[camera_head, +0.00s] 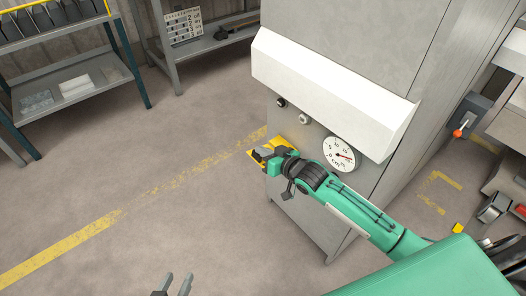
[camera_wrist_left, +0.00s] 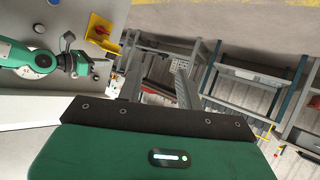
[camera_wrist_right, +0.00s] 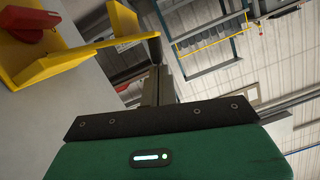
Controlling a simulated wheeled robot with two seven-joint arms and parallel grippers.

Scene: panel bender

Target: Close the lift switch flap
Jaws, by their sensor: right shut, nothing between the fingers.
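The lift switch is a yellow housing (camera_wrist_right: 12,55) with a red knob (camera_wrist_right: 30,20), on the cabinet's side face in the right wrist view. A yellow flap (camera_wrist_right: 125,22) stands out from it, open, so the knob is uncovered. The yellow switch also shows in the left wrist view (camera_wrist_left: 97,28), and in the head view (camera_head: 256,158) it is mostly hidden behind my right gripper (camera_head: 262,153). My right gripper is shut and empty, its fingertips (camera_wrist_right: 158,68) close beside the flap; contact cannot be told. My left gripper (camera_head: 178,277) is open and empty, low and away from the cabinet.
The grey cabinet (camera_head: 300,205) carries a white hood (camera_head: 330,90), a round gauge (camera_head: 340,154) and small knobs above my right arm. Shelves (camera_head: 70,80) stand at the back left. The floor (camera_head: 130,170) between is clear, with yellow lines.

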